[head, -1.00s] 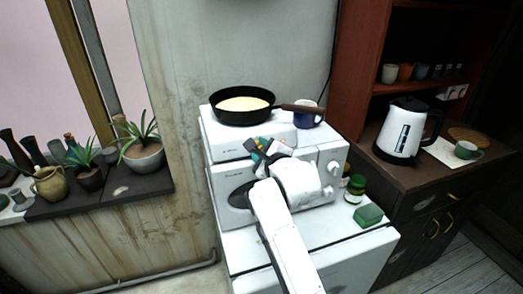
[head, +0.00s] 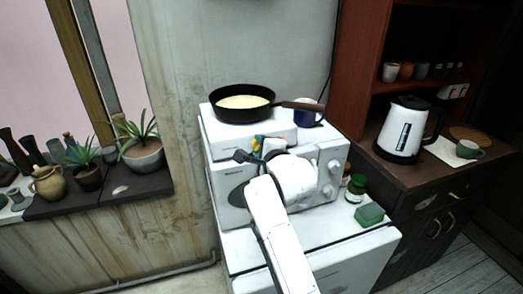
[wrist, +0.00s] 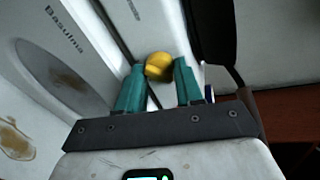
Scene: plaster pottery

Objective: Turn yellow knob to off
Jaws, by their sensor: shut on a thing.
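The yellow knob (wrist: 158,66) is round and sits between the two teal fingertips of my gripper (wrist: 160,78) in the wrist view. My gripper is shut on it. In the head view my gripper (head: 259,144) is at the front of the upper white appliance (head: 222,148), just below the frying pan. There the knob is mostly hidden by my fingers and wrist. I cannot read its setting or any marks around it.
White knobs (head: 331,167) are to the right. Jars (head: 356,188) and a green box (head: 369,214) stand on the lower appliance. A kettle (head: 404,128) is farther right.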

